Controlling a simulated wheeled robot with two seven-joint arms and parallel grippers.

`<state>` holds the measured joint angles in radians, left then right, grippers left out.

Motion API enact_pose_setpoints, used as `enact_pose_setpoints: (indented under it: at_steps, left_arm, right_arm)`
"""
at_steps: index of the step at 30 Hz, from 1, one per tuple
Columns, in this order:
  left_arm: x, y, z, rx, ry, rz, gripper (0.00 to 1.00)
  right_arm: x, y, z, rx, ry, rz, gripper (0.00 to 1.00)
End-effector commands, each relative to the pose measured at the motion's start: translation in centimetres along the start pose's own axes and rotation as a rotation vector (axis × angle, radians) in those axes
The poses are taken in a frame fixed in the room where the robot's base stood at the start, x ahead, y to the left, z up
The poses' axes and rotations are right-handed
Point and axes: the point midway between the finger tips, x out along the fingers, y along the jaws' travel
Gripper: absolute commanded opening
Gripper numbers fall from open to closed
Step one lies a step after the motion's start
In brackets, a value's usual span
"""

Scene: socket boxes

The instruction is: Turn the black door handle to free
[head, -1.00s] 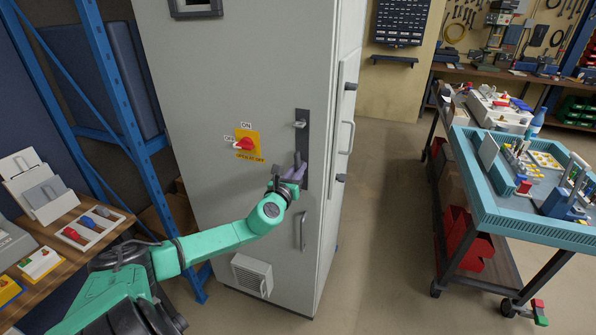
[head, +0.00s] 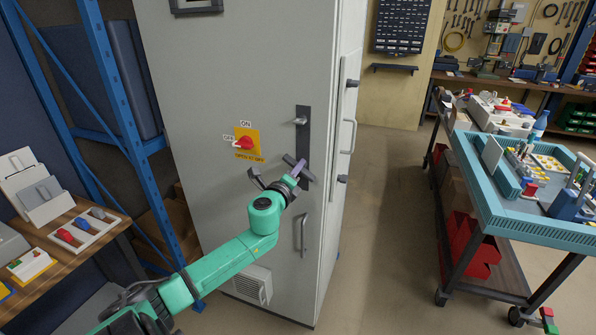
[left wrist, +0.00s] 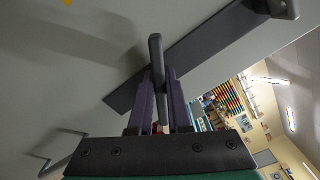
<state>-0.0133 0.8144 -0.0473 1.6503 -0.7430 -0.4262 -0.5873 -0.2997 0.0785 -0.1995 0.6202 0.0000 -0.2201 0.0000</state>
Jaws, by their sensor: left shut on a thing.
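The black door handle (head: 307,174) sits low on a dark vertical plate (head: 304,131) on the grey cabinet's front. In the head view the handle slants down to the right, at an angle to the plate. My left gripper (head: 297,171), with purple fingers, is shut on the handle. In the left wrist view the dark bar of the handle (left wrist: 156,50) stands between the two fingers (left wrist: 157,98), and the plate (left wrist: 205,42) runs diagonally behind it. The fingers hide part of the handle. My right gripper is not in view.
The grey cabinet (head: 215,80) has a red rotary switch (head: 243,144) and a lower pull handle (head: 303,232). A blue rack (head: 95,80) and a wooden bench (head: 60,250) stand left. A teal-topped cart (head: 500,212) stands right, with clear floor between.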

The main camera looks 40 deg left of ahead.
Motion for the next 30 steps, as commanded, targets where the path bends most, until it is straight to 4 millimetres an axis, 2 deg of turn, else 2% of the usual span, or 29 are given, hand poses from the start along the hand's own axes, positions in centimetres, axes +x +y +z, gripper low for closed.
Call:
enact_pose_setpoints:
  at_steps: [15, 22, 30]
  left_arm:
    - [0.01, 0.08, 0.02, -0.439, -0.001, -0.001, 0.0]
    - [0.0, 0.11, -0.02, -0.544, -0.001, -0.001, 0.0]
    - [0.01, 0.1, 0.02, -0.585, -0.001, -0.001, 0.0]
  right_arm:
    - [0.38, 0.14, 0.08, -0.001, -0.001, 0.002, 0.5]
    - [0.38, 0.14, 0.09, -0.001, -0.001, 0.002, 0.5]
    - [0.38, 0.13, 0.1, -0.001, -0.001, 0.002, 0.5]
